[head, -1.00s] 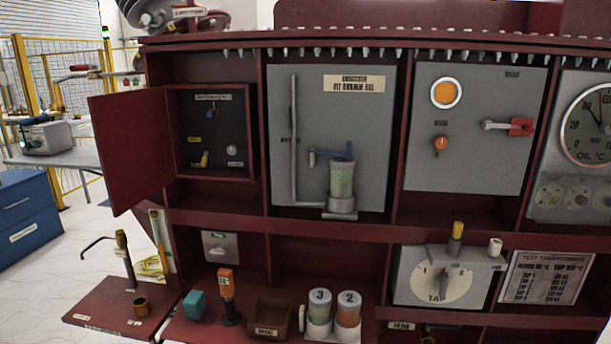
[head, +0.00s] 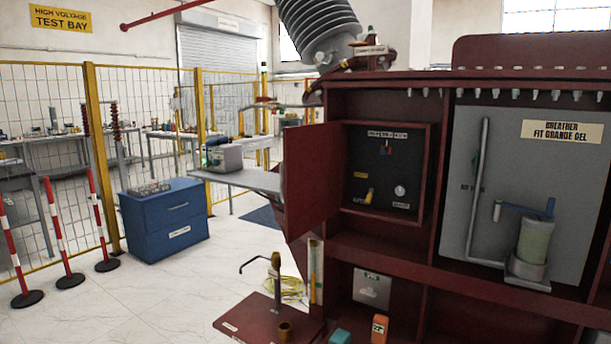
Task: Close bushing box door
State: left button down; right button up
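The bushing box (head: 431,165) is a dark recess with a red frame in the upper left of the red transformer cabinet. Inside it are a small switch at the top, a yellow-handled lever and a round white knob. Its red door (head: 313,178) stands open, swung out to the left from the box's left edge. The box's opening is uncovered. Neither of my grippers shows in the head view.
A grey breather panel (head: 560,150) is right of the box. Below, a red shelf (head: 262,318) juts out at the left. A blue drawer cabinet (head: 165,222), a grey table (head: 245,180) and red-white posts (head: 62,235) stand left.

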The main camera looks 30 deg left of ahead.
aim_at(309, 171)
jog(key=j+z, duration=0.15)
jog(key=j, duration=0.6)
jog(key=j+z, duration=0.15)
jog(key=j, duration=0.6)
jog(key=k+j+z, duration=0.15)
jog(key=j, duration=0.6)
jog(key=j+z, duration=0.15)
jog(key=j, duration=0.6)
